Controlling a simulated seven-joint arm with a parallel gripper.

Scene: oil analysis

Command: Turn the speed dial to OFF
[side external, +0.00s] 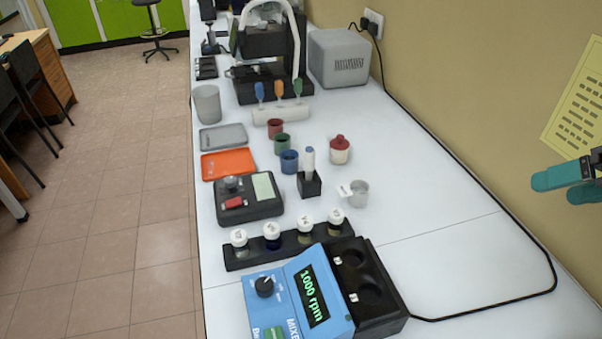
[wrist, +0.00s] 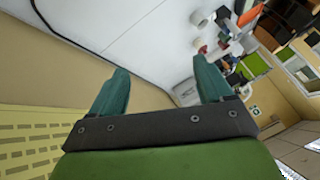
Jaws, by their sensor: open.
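The blue mixer (side external: 298,296) stands at the near end of the bench in the side view. Its display (side external: 312,295) reads 1000 rpm in green. The black speed dial (side external: 265,286) is on the sloped blue front, left of the display; its pointer setting is too small to read. My gripper (side external: 568,182) shows only in part at the right edge of the side view, high by the wall and well apart from the mixer. In the wrist view my gripper (wrist: 160,90) has its two teal fingers spread wide with nothing between them. The mixer and dial are not clear in the wrist view.
A black rack (side external: 286,247) with several white-capped vials stands just behind the mixer. A black scale (side external: 249,198), small cups and trays lie farther back. A black cable (side external: 473,176) runs along the wall side.

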